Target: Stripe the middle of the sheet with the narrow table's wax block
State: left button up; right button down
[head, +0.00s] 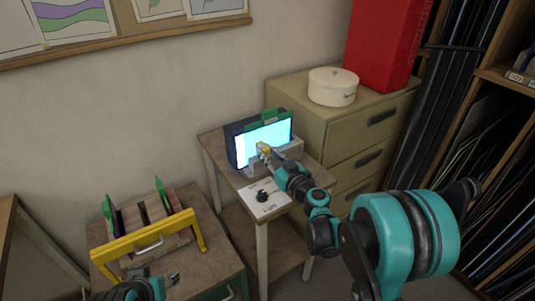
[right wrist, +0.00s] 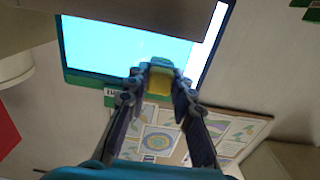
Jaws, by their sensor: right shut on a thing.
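The sheet (head: 264,142) stands upright on the narrow table (head: 215,146), glowing cyan with a white band along its left side. In the right wrist view the sheet (right wrist: 125,45) appears inverted, the white band at right. My right gripper (head: 265,152) is shut on a small yellow wax block (right wrist: 160,82), in front of the sheet's lower middle. Whether the block touches the sheet I cannot tell. My left gripper (head: 155,281) is low at the left, partly cut off by the bottom edge; its jaw state is unclear.
A yellow-handled rack (head: 148,243) stands near my left gripper. A drawer cabinet (head: 345,122) stands behind at right, carrying a round white box (head: 333,86).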

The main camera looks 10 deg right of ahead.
aim_at(267, 153)
jog(key=shift+x, duration=1)
jog(key=shift+w+d, duration=0.3)
jog(key=shift+d, duration=0.6)
jog(key=shift+w+d, duration=0.25)
jog(key=shift+d, duration=0.65)
jog(key=shift+w+d, duration=0.45)
jog(key=shift+d, duration=0.75)
jog(key=shift+w+d, duration=0.45)
jog(key=shift+d, duration=0.75)
jog(key=shift+w+d, duration=0.45)
jog(key=shift+d, duration=0.75)
jog(key=shift+s+a, duration=0.65)
jog(key=shift+a, duration=1.15)
jog(key=shift+s+a, duration=0.6)
jog(key=shift+a, duration=1.25)
jog(key=shift+s+a, duration=0.65)
jog(key=shift+a, duration=1.15)
jog(key=shift+v, duration=3)
